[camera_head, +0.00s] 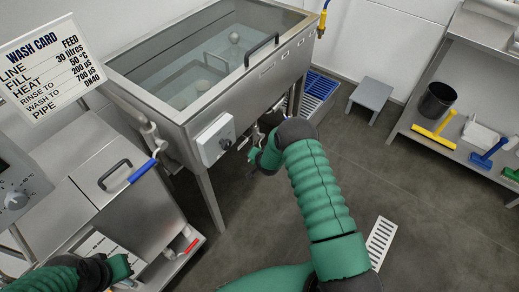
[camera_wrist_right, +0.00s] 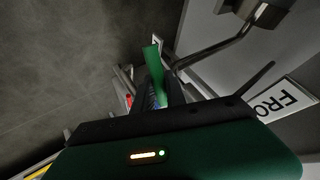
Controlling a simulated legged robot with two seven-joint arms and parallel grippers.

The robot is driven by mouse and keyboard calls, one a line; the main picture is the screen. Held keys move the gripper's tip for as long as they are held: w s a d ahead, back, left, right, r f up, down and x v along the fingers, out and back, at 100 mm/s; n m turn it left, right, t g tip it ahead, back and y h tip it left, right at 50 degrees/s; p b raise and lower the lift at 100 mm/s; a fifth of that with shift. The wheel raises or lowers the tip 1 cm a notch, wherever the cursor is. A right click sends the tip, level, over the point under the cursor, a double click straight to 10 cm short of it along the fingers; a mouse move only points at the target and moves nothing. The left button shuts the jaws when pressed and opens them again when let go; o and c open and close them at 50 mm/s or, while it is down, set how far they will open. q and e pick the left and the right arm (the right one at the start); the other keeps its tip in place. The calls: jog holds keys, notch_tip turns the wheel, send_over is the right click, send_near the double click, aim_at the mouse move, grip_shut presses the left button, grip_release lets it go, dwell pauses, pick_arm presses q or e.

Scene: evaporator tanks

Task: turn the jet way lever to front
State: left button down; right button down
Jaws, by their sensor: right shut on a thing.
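My right arm reaches under the front of the steel tank (camera_head: 225,105). My right gripper (camera_head: 262,158) is at the pipework below the tank's front edge, shut on what appears to be the jet way lever, mostly hidden by the gripper and arm. A white label (camera_wrist_right: 287,100) reading "FRO", cut off at the edge, is to the right of the gripper. My left gripper (camera_head: 122,270) is low at the left, beside the smaller steel unit; its opening cannot be made out.
The smaller unit (camera_head: 110,190) has a blue-ended lever (camera_head: 142,171). A wash card (camera_head: 50,68) hangs at upper left. A stool (camera_head: 371,95) and shelf (camera_head: 450,140) stand at right. The middle floor is clear.

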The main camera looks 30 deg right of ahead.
jog(key=shift+s+a+r+m+g+y, duration=0.1)
jog(key=shift+a+r+m+g+y, duration=0.1)
jog(key=shift+r+m+g+y, duration=0.55)
jog(key=r+y, duration=0.1)
jog(key=y, duration=0.1)
jog(key=shift+a+r+g+y, duration=0.2)
jog(key=shift+r+g+y, duration=0.15)
jog(key=shift+r+m+y+b, duration=0.3)
jog(key=shift+r+m+y, duration=0.1)
jog(key=shift+y, duration=0.1)
jog(key=shift+r, duration=0.1)
jog(key=c, duration=1.4)
grip_release()
jog(key=shift+o, duration=0.2)
